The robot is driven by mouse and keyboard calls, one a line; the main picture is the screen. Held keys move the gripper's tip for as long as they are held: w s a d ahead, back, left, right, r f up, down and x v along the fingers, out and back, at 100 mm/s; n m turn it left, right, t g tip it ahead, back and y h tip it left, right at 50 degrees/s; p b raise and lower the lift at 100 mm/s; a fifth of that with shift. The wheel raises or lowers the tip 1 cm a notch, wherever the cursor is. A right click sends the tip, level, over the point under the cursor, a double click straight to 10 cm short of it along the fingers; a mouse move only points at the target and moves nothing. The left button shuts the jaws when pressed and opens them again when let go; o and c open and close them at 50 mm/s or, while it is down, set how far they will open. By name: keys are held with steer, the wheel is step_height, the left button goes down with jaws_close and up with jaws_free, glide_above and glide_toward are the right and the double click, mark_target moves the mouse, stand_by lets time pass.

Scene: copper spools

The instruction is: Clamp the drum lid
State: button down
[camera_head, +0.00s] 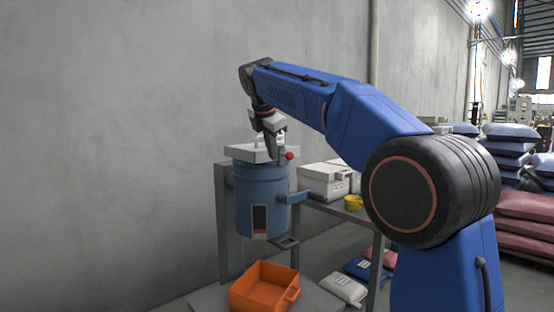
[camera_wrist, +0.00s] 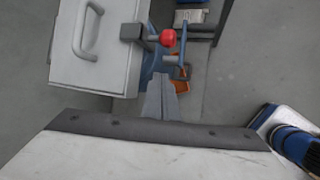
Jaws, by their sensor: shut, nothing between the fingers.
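The blue drum (camera_head: 262,205) hangs on a grey stand by the wall. Its pale square lid (camera_head: 243,153) sits on top; in the wrist view the lid (camera_wrist: 112,73) shows a grey loop handle (camera_wrist: 88,30). A clamp with a red knob (camera_head: 289,156) is at the drum's right side. In the wrist view its dark block is at the lid's edge and the red knob (camera_wrist: 168,38) points right, away from the lid. My gripper (camera_head: 273,157) is shut and empty, close beside the lid and knob. Its fingertips (camera_wrist: 159,78) appear just below the knob in the wrist view.
An orange bin (camera_head: 262,288) stands below the drum. A white box (camera_head: 322,182) and a yellow cup (camera_head: 353,202) are on a grey table to the right. Bags (camera_head: 345,288) lie on the floor, and stacked sacks (camera_head: 525,205) stand far right. The wall is close behind the drum.

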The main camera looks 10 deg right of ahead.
steer(key=shift+s+a+r, duration=0.1)
steer(key=shift+a+r, duration=0.3)
steer(key=shift+r, duration=0.45)
steer(key=shift+s+a+r, duration=0.15)
steer(key=shift+a+r, duration=0.3)
steer(key=shift+r, duration=0.35)
steer(key=shift+s+a+r, duration=0.1)
steer(key=shift+a+r, duration=0.3)
steer(key=shift+r, duration=0.45)
steer(key=s+d+f+m, duration=0.4)
steer(key=s+f, duration=0.1)
steer(key=s, duration=0.3)
steer(key=s+d+f+m+g+y, duration=0.1)
steer(key=s+d+f+m, duration=0.25)
steer(key=s, duration=0.35)
steer(key=s+d+f+m, duration=0.4)
steer(key=s+d+f, duration=0.15)
steer(key=s, duration=0.25)
steer(key=s+d+f+m+y, duration=0.1)
steer(key=s+f+m, duration=1)
steer(key=s+f, duration=1.3)
step_height(320, 180, down, 3)
steer(key=shift+d+r+y, duration=0.15)
steer(key=shift+d+y, duration=0.15)
steer(key=shift+d, duration=0.55)
